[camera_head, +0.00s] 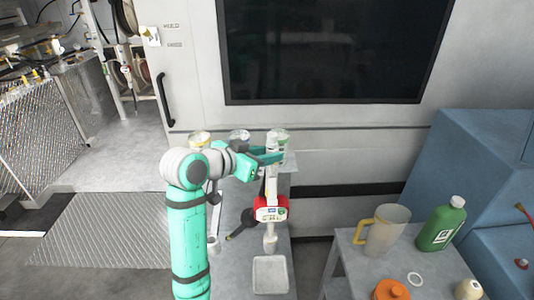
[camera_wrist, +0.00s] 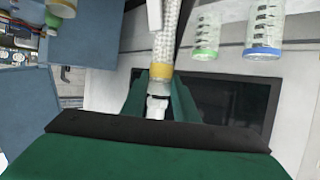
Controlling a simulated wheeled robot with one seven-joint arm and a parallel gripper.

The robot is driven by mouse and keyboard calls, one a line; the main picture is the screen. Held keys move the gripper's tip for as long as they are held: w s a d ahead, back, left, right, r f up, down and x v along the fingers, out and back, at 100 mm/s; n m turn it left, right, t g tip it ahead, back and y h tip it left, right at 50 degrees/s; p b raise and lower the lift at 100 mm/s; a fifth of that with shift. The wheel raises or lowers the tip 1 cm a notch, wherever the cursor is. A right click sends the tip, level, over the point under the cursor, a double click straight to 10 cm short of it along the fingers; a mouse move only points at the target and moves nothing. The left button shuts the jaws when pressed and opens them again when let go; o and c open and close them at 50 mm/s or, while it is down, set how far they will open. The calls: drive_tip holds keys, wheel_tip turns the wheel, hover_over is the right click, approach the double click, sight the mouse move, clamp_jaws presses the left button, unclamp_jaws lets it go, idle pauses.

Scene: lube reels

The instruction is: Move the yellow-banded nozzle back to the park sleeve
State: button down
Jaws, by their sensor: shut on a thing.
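My gripper (camera_head: 274,156) has green fingers and reaches right over the narrow grey bench. In the wrist view my gripper (camera_wrist: 157,95) is shut on the yellow-banded nozzle (camera_wrist: 161,71), with its yellow band just past the fingers. A pale braided length runs up the picture from the band. In the head view the fingers partly hide the held piece and its band cannot be made out. A red unit with a small display (camera_head: 271,209) shows below the gripper, its pale spout pointing down. I cannot tell for certain which thing is the park sleeve.
A grey tray (camera_head: 270,261) lies at the bench's front. The right table holds a jug (camera_head: 387,232), a green bottle (camera_head: 441,226) and an orange lid (camera_head: 391,290).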

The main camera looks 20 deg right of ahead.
drive_tip(key=shift+s+d+f, duration=0.1)
drive_tip(key=shift+d+f, duration=0.05)
drive_tip(key=shift+d, duration=0.1)
drive_tip(key=c, duration=1.3)
unclamp_jaws()
drive_tip(key=shift+a, duration=0.1)
drive_tip(key=v, duration=1)
drive_tip(key=shift+a, duration=0.3)
drive_tip(key=shift+s, duration=0.1)
